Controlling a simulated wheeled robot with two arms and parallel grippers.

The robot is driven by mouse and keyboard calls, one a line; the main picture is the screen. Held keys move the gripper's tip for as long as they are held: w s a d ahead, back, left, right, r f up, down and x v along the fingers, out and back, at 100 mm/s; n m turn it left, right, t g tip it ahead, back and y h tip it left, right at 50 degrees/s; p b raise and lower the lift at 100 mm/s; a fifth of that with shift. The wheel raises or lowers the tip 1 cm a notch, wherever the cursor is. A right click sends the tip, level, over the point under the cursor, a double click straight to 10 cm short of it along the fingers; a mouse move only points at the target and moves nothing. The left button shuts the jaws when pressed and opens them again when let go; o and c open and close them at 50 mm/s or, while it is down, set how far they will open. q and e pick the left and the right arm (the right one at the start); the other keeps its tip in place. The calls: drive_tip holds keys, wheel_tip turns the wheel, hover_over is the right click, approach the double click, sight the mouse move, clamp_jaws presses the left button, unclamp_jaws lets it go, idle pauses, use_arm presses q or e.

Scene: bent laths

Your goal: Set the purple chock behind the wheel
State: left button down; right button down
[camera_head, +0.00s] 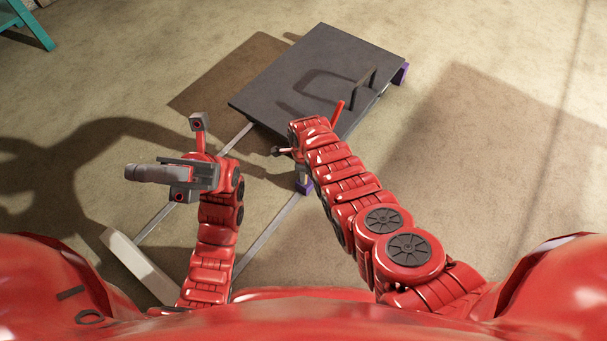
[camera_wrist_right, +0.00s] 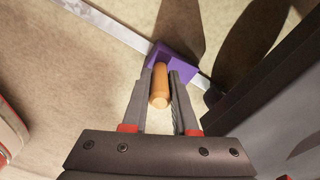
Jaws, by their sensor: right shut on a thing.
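My right gripper (camera_wrist_right: 160,78) is shut on the orange peg handle (camera_wrist_right: 160,92) of the purple chock (camera_wrist_right: 174,62). The chock is over or on a pale floor strip, close to the dark cart; whether it touches the floor is unclear. In the head view this chock (camera_head: 304,187) shows small below my right gripper, which my arm mostly hides. The cart (camera_head: 300,75) is a flat dark grey platform with a handle. Its wheels are not clearly visible.
A second purple block (camera_head: 401,74) is at the cart's far right corner. Pale strips (camera_head: 266,237) run along the floor from the cart to a whitish beam (camera_head: 137,266). A teal piece of furniture (camera_head: 35,28) stands at the top left. Floor right of the cart is clear.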

drive_tip(key=c, duration=0.7)
unclamp_jaws()
